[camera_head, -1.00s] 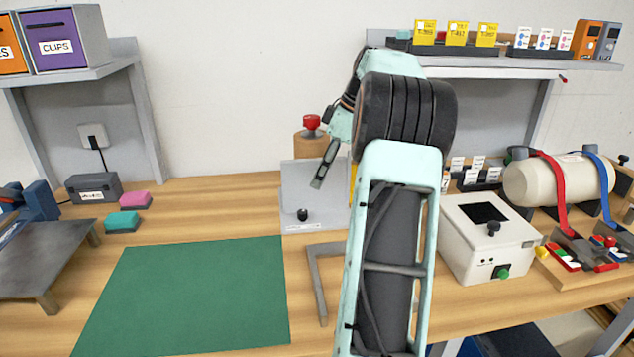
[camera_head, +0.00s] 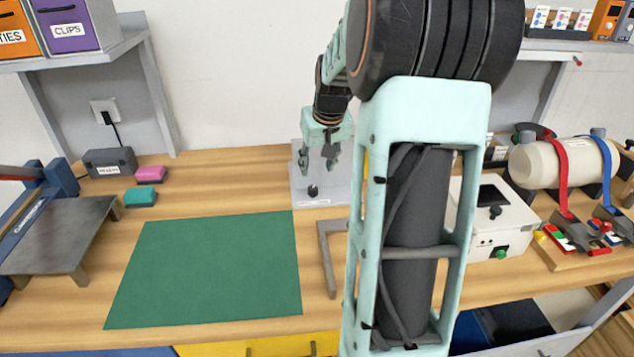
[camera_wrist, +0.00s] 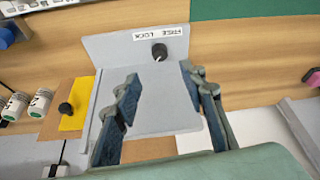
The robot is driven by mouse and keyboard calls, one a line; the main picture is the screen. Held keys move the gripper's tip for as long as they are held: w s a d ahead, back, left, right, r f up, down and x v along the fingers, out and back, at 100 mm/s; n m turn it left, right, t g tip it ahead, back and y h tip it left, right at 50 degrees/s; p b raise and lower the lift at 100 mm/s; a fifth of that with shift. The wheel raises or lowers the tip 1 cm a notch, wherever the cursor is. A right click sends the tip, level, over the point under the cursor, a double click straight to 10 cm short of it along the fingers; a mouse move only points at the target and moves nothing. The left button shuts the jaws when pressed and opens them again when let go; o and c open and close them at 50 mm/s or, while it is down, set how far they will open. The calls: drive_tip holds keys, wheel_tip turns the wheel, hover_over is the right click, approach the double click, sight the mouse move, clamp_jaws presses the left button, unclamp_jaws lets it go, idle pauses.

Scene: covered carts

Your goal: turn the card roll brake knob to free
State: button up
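The black brake knob (camera_head: 313,190) is on the front of a grey bracket (camera_head: 338,185) at the back of the bench. In the wrist view the knob (camera_wrist: 159,51) stands beside a white label (camera_wrist: 158,33) with the words FREE and LOCK. A small pale mark shows at the knob's lower edge. Which word it points to I cannot tell. My gripper (camera_head: 318,163) hangs over the bracket, fingers down, just above and behind the knob in the head view. In the wrist view its fingers (camera_wrist: 165,88) are apart with nothing between them. The knob lies beyond the fingertips, untouched.
A yellow block with another black knob (camera_wrist: 66,109) lies left of the bracket in the wrist view. A white box (camera_head: 497,220) stands right of my arm. A green mat (camera_head: 210,270) lies clear at left. A grey angled bar (camera_head: 327,260) lies in front.

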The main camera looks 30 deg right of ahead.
sight(313, 188)
drive_tip(key=x, duration=1)
drive_tip(key=shift+w+f, duration=0.1)
drive_tip(key=shift+f, duration=0.15)
clamp_jaws()
